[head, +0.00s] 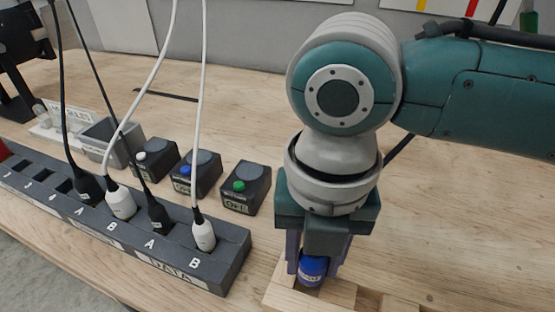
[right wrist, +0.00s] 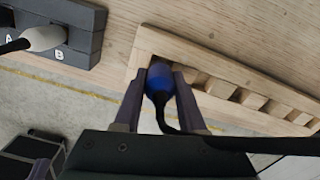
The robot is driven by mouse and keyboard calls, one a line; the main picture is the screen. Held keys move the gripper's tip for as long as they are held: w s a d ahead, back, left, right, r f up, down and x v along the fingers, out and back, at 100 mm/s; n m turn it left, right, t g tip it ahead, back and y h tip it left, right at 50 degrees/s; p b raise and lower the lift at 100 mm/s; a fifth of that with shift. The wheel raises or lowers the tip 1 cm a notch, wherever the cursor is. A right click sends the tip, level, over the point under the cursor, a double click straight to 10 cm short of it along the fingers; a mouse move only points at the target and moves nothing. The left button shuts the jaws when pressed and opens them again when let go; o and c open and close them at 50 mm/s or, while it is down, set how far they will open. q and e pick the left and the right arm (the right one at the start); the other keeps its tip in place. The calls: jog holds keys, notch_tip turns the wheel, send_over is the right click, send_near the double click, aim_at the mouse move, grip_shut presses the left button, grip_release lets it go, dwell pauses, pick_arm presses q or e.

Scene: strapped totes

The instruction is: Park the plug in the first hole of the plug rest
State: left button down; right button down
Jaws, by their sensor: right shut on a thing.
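My right gripper (head: 313,268) points down at the front edge of the table. It is shut on a blue plug (head: 312,271); the plug also shows between the fingers in the right wrist view (right wrist: 160,82), with a dark cable running off to the right. The wooden plug rest (head: 342,296) is partly cut off below the gripper in the head view. In the right wrist view the rest (right wrist: 147,45) shows a row of slots, and the plug's far end is at its left-end slot. I cannot tell how deep the plug sits. My left gripper is not in view.
A dark socket strip (head: 233,262) with black and white plugs lies to the left. Several switch boxes (head: 246,187) and a grey bin (head: 108,140) stand behind it. White and black cables hang above the strip. The tabletop between the boxes and my right arm is clear.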

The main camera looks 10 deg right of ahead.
jog(key=shift+f+b, duration=0.6)
jog(key=shift+f, duration=0.35)
jog(key=shift+c, duration=2)
grip_release()
